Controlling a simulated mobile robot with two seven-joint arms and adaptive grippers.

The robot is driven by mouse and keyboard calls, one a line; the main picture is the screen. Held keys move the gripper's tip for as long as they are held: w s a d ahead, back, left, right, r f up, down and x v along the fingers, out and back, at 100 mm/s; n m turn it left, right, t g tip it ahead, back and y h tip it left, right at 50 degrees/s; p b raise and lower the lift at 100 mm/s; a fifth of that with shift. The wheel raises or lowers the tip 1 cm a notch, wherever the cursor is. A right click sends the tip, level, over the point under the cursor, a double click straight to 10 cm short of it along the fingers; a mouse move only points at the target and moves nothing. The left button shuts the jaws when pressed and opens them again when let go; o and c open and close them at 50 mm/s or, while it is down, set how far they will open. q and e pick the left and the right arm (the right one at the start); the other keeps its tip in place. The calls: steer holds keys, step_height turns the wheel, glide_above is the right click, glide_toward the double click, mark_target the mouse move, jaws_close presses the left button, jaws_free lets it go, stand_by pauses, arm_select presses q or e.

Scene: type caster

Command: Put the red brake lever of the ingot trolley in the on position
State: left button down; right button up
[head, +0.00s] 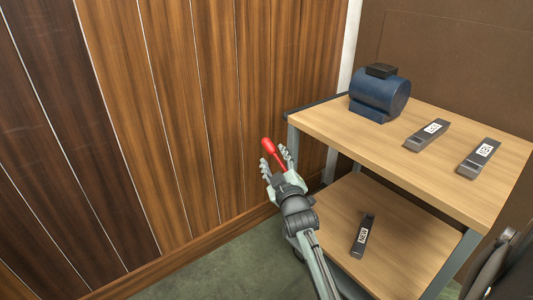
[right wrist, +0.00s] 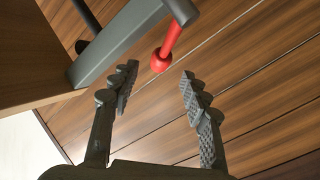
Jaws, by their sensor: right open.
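The red brake lever (head: 273,153) is at the left side of the wooden trolley (head: 313,122), with a thick rounded end pointing up and left in the head view. It also shows in the right wrist view (right wrist: 169,44), sloping down from a grey bar of the trolley frame. My right gripper (head: 275,161) is open near the lever. In the right wrist view its two fingers (right wrist: 158,86) are spread, with the lever's rounded end just beyond the gap between the tips. I see no contact. My left gripper is not in view.
A blue motor-like body (head: 379,95) and two labelled grey bars (head: 427,135) (head: 479,158) lie on the top shelf. Another labelled bar (head: 363,236) lies on the lower shelf. A wood-panelled wall (head: 190,110) stands close behind the lever. Green floor (head: 235,270) is open at front left.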

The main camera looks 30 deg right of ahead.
mark_target(271, 150)
steer(key=b+x, duration=0.1)
steer(key=x, duration=0.6)
steer(key=shift+w+b, duration=0.2)
steer(key=shift+b, duration=0.1)
steer(key=shift+c, duration=0.2)
jaws_close()
